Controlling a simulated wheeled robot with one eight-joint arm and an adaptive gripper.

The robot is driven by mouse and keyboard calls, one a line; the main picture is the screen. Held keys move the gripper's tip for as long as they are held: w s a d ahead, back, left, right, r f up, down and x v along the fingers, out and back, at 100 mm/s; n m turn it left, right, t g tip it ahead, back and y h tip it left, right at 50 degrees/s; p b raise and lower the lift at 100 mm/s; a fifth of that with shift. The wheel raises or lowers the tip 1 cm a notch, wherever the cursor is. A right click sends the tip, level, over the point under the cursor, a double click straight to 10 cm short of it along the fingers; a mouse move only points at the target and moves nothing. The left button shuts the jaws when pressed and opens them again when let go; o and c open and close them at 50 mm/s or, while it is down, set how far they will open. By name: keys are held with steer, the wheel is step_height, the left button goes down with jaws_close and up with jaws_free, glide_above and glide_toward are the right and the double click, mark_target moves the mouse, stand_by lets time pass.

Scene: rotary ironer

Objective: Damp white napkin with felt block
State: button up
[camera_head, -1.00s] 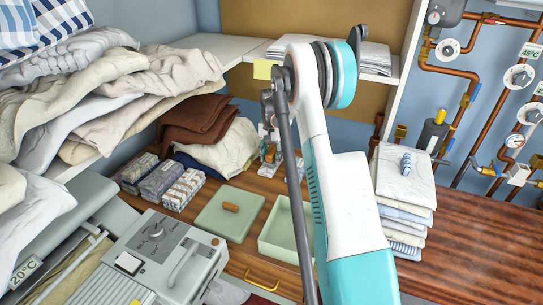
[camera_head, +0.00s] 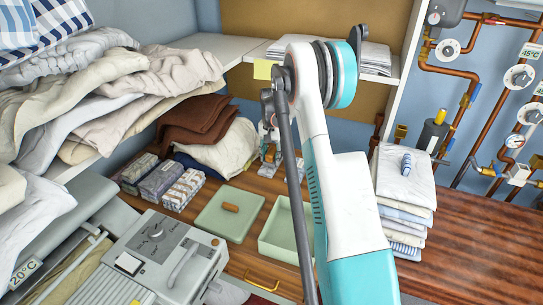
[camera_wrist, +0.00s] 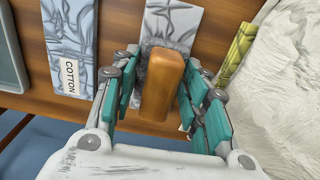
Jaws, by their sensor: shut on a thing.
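An orange-brown block (camera_wrist: 163,85) stands between the teal pads of my gripper (camera_wrist: 163,92) in the wrist view. My gripper is shut on it. Behind the block is a grey crumpled-looking packet (camera_wrist: 171,22). In the head view my gripper (camera_head: 269,136) is small and partly hidden by my arm, near the back of the wooden counter. I cannot tell which cloth is the damp napkin; a stack of folded white cloths (camera_head: 405,180) stands at the right.
Wrapped bundles (camera_head: 160,180) and a cream cloth heap (camera_head: 222,147) lie at the back left. The grey ironer (camera_head: 160,255) is at front left. Pipes with valves line the right wall.

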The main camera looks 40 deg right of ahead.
steer(key=shift+r+p, duration=1.6)
steer(key=shift+r, duration=1.75)
